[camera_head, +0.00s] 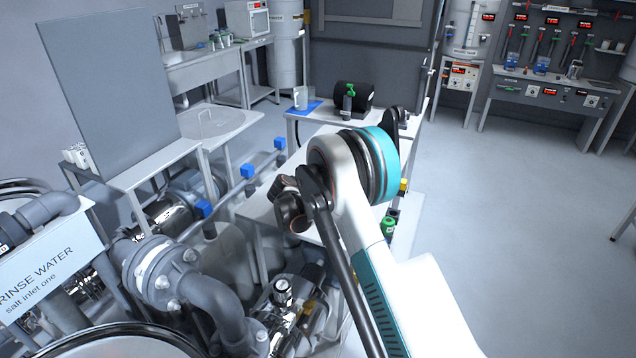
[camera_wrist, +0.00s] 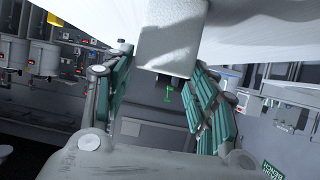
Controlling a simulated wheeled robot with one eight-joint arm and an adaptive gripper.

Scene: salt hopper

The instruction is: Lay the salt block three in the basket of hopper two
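In the wrist view, which looks upside down, my gripper (camera_wrist: 160,62) has its two teal-lined fingers spread apart. A plain pale grey block (camera_wrist: 172,38) is at their tips, with a finger at each side. I cannot tell whether the fingers press on it, and I read no number on it. In the head view my arm hides the gripper and the block. A sign reading "RINSE WATER salt inlet one" (camera_head: 45,268) is at the lower left. I cannot make out hopper two or its basket.
Grey pipes (camera_head: 165,272) and a tall grey panel (camera_head: 105,90) fill the left. The floor at right (camera_head: 500,200) is clear.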

